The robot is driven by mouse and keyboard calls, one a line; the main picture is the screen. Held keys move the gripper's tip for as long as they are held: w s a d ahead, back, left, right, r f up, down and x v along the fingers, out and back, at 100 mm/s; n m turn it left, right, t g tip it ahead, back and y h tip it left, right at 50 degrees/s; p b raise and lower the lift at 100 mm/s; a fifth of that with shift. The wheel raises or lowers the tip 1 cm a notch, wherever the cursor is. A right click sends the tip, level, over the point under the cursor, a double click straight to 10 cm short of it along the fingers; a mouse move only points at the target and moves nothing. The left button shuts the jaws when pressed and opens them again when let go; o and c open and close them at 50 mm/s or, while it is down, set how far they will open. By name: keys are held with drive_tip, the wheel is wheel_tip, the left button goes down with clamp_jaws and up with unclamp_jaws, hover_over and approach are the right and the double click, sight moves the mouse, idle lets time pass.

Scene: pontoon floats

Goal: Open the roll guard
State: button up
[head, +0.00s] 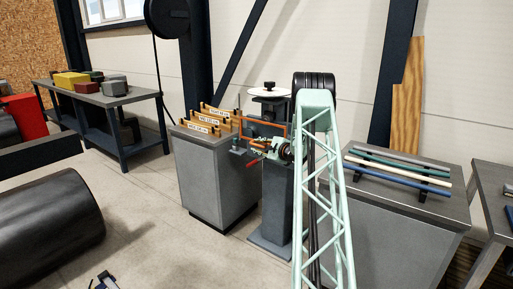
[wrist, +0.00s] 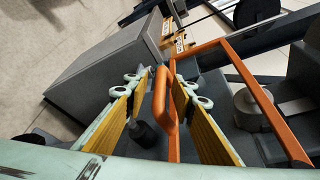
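The roll guard (head: 263,122) is an orange bar frame on a dark grey pedestal machine, seen in the middle of the head view. In the wrist view the guard's frame (wrist: 250,82) runs across the upper right. Its rounded orange handle (wrist: 161,98) stands between my two fingers. My gripper (wrist: 163,88) has yellow-faced fingers, spread apart on either side of the handle. A gap shows on the right side; the left finger is close to the handle, and contact cannot be told. In the head view my gripper (head: 268,149) is small, just below the guard's frame.
A grey cabinet with labelled wooden slots (head: 210,122) stands close on the left of the machine. A grey bench (head: 405,222) with several coloured bars (head: 398,172) is on the right. A dark roll (head: 48,232) lies at the left.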

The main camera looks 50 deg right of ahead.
drive_tip(key=shift+w+d, duration=0.1)
drive_tip(key=shift+w, duration=0.35)
drive_tip(key=shift+c, duration=0.2)
clamp_jaws()
drive_tip(key=b, duration=0.1)
approach(256, 124)
drive_tip(key=w+a, duration=0.2)
drive_tip(key=w, duration=0.4)
drive_tip(key=shift+s+d+f, duration=0.1)
drive_tip(key=shift+s+f, duration=0.1)
drive_tip(key=shift+s, duration=0.05)
